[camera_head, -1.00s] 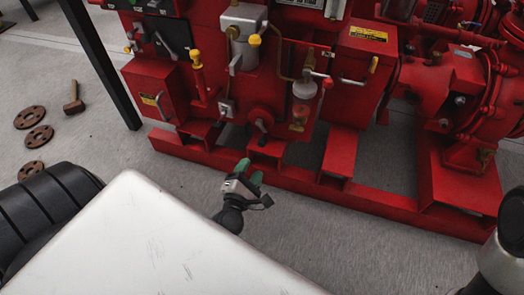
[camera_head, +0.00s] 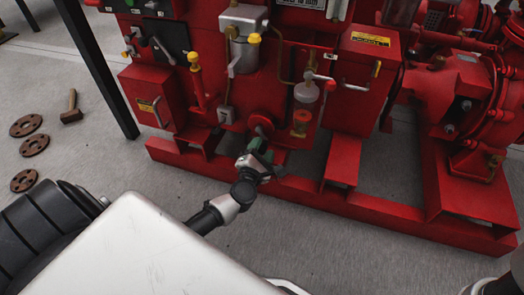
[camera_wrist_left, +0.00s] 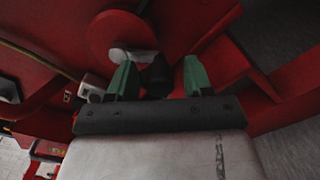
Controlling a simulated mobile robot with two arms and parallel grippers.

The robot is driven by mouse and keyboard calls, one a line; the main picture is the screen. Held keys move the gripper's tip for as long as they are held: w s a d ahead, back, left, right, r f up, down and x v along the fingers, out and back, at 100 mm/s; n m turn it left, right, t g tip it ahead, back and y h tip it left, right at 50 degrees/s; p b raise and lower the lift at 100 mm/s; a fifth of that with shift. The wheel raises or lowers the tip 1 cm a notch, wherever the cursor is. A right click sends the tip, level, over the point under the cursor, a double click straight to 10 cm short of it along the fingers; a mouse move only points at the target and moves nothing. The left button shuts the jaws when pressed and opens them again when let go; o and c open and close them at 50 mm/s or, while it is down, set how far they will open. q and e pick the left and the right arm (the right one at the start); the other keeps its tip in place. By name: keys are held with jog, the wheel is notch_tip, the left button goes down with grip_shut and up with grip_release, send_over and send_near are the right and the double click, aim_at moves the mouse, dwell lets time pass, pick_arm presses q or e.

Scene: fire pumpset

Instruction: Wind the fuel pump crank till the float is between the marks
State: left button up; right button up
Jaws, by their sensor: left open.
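The fuel pump crank is a red disc (camera_head: 262,123) low on the front of the red pumpset; its lower part is hidden by my gripper. In the left wrist view the disc (camera_wrist_left: 118,32) carries a pale crank arm (camera_wrist_left: 130,55) and a dark handle (camera_wrist_left: 157,76). My left gripper (camera_head: 259,152) is open in front of the crank. In the left wrist view its green fingers (camera_wrist_left: 158,68) stand either side of the dark handle; contact cannot be told. A clear bowl (camera_head: 306,92) and an amber glass (camera_head: 301,119) sit right of the crank. Float and marks cannot be made out. My right gripper is out of view.
The red base rail (camera_head: 310,197) runs along the floor below the crank. A yellow-topped lever (camera_head: 196,75) and red boxes flank the crank. A hammer (camera_head: 71,107) and rusty flanges (camera_head: 26,125) lie on the floor at left.

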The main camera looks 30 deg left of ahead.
pick_arm(q)
jog(key=c, duration=0.9)
jog(key=shift+a+m+p, duration=0.1)
jog(key=shift+m+p, duration=0.2)
